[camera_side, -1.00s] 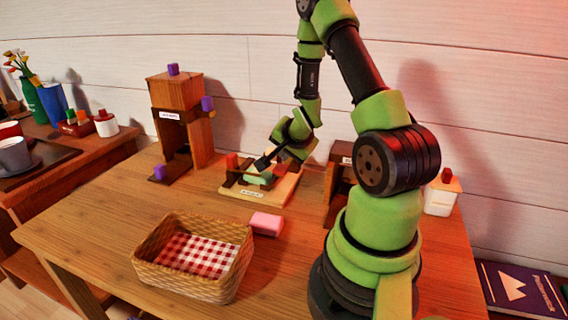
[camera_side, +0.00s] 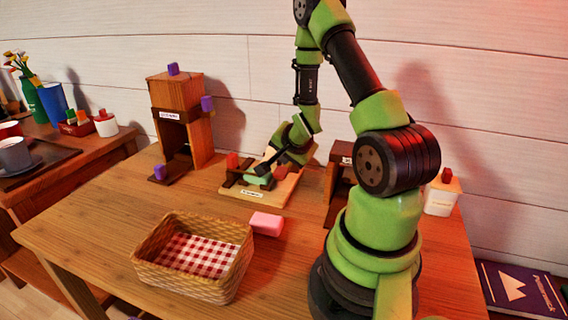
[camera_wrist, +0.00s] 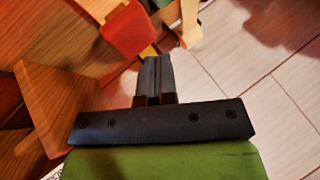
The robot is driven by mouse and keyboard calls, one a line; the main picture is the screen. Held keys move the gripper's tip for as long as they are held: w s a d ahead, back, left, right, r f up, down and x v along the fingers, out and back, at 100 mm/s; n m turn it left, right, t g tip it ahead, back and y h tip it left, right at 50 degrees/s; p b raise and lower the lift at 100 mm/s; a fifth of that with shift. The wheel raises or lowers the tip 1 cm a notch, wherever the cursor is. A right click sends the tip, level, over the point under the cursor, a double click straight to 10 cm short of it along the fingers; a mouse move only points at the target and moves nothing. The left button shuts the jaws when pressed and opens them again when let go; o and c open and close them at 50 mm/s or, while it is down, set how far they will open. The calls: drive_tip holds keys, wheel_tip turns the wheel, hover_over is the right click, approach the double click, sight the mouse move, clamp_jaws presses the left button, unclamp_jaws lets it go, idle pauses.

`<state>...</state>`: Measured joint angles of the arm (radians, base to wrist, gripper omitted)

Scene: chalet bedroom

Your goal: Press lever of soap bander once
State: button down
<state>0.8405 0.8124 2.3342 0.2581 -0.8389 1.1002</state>
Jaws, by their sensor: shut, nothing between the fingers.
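A low wooden station (camera_side: 285,190) with a small label stands at the table's middle back. A pale green soap bar (camera_side: 256,179) lies on it, with a red block (camera_side: 232,160) at its left. I take this station for the soap bander, but its label is too small to read. My gripper (camera_side: 263,169) is shut and empty, tilted down just above the soap; contact cannot be told. In the wrist view, my shut fingers (camera_wrist: 154,72) point towards a red-orange piece (camera_wrist: 130,30) on light wood; it may be the lever.
A tall wooden station (camera_side: 201,140) with purple knobs stands at the left. Another dark wooden station (camera_side: 334,190) is partly hidden behind my arm. A pink bar (camera_side: 266,223) and a wicker basket (camera_side: 150,268) are at the front. A white bottle (camera_side: 441,199) stands at the right.

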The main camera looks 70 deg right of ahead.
drive_tip(key=shift+a+f, duration=0.2)
drive_tip(key=shift+f, duration=0.65)
idle(0.7)
drive_tip(key=shift+d+r, duration=0.2)
drive_tip(key=shift+r, duration=1.65)
drive_tip(key=shift+d+r, duration=0.15)
drive_tip(key=shift+r, duration=0.8)
drive_tip(key=shift+d+r, duration=0.15)
drive_tip(key=shift+r, duration=1.4)
